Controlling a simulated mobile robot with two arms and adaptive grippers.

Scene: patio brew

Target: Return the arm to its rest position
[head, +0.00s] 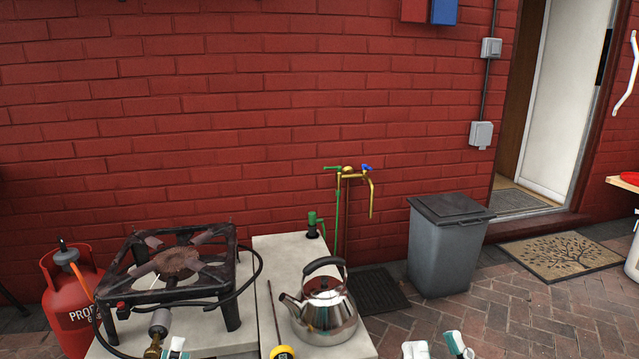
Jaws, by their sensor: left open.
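Only the tip of my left gripper (175,349) shows, at the bottom edge in front of the gas burner; it is open, and most of it is cut off. My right gripper (436,348) shows at the bottom edge, right of the kettle, as two white and teal fingertips with a gap between them. It is open, and I see nothing between the tips. Both arms are out of the picture. The steel kettle (326,312) stands upright on the pale slab, apart from both grippers.
The black burner (180,268) stands left of the kettle, beside a red propane bottle (75,305). A yellow-ended probe (282,352) lies near the slab's front. A brass tap (352,175) is on the wall. A grey bin (447,248) stands right; brick paving before it is clear.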

